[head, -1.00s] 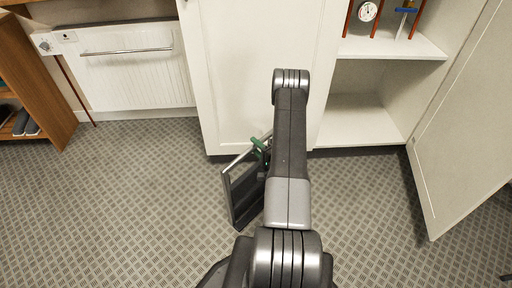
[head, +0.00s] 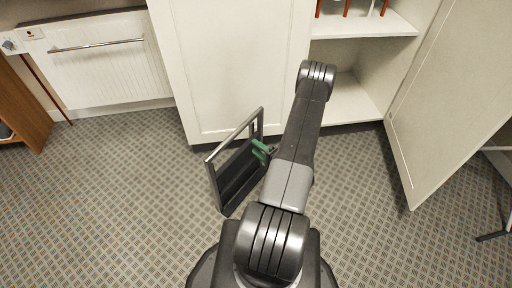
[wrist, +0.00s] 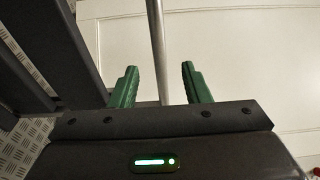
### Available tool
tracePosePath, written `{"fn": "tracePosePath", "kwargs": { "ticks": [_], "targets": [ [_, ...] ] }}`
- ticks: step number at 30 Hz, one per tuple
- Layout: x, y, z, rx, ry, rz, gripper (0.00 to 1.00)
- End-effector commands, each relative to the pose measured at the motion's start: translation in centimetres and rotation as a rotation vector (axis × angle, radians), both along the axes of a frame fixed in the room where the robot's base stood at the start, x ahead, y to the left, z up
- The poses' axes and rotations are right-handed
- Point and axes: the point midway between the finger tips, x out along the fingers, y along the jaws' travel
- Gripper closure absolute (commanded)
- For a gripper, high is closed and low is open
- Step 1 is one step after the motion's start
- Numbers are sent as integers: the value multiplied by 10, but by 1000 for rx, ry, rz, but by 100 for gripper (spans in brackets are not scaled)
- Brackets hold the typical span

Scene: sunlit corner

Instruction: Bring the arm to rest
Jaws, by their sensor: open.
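My gripper (head: 262,151) has green fingers and hangs low in front of the white cabinet, partly hidden by my arm in the head view. It is beside a dark open carrier (head: 229,206) with a pale metal handle bar (head: 234,136), which stands on the floor. In the wrist view my gripper (wrist: 158,68) is open, its two fingers well apart. The metal bar (wrist: 157,35) shows between the fingers, touching neither; I cannot tell its depth. The carrier's dark frame (wrist: 55,45) fills the left of that view.
A closed white cabinet door (head: 235,65) stands behind the carrier. To the right, an open cabinet door (head: 445,110) juts out beside shelves (head: 365,25). The patterned floor (head: 100,200) is clear at front left.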

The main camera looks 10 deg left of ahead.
Motion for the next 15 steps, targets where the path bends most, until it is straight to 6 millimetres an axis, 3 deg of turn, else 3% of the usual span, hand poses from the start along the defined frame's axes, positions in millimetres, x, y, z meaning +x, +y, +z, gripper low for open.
{"fn": "tracePosePath", "kwargs": {
  "ticks": [9,15],
  "targets": [
    [1,2,0,0,0,1,57],
    [11,15,-1,-3,-2,4,57]
  ]
}}
